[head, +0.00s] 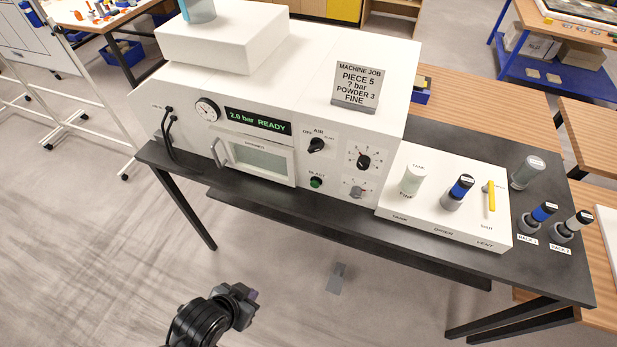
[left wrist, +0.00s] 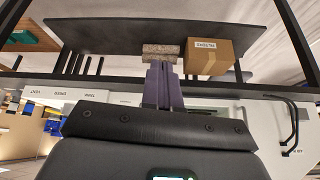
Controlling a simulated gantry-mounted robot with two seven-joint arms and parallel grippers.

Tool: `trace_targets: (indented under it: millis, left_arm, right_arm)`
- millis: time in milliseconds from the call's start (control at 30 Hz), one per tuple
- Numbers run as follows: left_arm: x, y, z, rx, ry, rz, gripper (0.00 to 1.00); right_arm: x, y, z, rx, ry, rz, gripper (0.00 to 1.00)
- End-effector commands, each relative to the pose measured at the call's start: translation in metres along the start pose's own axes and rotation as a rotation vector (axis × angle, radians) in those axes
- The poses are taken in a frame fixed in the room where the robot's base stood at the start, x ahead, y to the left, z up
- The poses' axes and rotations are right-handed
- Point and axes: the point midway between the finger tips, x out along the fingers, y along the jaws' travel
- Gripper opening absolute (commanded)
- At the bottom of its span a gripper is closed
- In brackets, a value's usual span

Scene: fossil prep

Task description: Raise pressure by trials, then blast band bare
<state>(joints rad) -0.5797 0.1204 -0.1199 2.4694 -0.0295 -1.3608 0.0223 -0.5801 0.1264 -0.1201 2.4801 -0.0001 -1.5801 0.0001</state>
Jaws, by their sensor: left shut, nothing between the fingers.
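The white blast machine (head: 300,70) stands on a dark bench; its display (head: 258,121) reads "2.0 bar READY". A gauge (head: 207,109), AIR knob (head: 316,145), upper dial (head: 363,161), lower dial (head: 357,192) and green BLAST button (head: 316,182) are on its front. The chamber door (head: 262,162) looks closed. The job sign (head: 357,87) reads "PIECE 5, ? bar, POWDER 3 FINE". My left gripper (head: 252,295) is shut and empty, apart from the bench front. In the left wrist view, its purple fingers (left wrist: 161,85) point towards a speckled block (left wrist: 160,50). My right gripper is out of view.
A white unit (head: 440,215) carries a tank marked FINE (head: 412,179), a blue-banded dryer canister (head: 458,190) and a yellow vent lever (head: 490,196). Several canisters stand to its right. A cardboard box (left wrist: 208,57) is beside the speckled block. Floor before the bench is mostly clear.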

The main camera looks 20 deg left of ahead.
Motion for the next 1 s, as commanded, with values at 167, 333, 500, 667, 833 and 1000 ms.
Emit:
trace_targets:
  millis: [167,333,500,667,833,1000]
  left_arm:
    - [0.019,0.008,-0.032,0.039,0.218,0.027,0.00]
    - [0.047,0.018,-0.060,0.086,0.457,0.074,0.00]
    - [0.078,0.027,-0.086,0.130,0.710,0.145,0.00]
    - [0.105,0.031,-0.106,0.164,0.957,0.232,0.00]
    - [0.133,0.026,-0.122,0.190,1.208,0.329,0.00]
    - [0.157,0.011,-0.134,0.209,1.382,0.392,0.00]
  right_arm:
    - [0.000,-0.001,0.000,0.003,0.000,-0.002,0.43]
    - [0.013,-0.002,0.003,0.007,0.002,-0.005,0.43]
    - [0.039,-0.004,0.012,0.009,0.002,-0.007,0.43]
    - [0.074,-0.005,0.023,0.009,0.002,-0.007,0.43]
    - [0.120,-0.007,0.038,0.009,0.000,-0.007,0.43]
    - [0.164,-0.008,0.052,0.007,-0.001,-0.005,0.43]
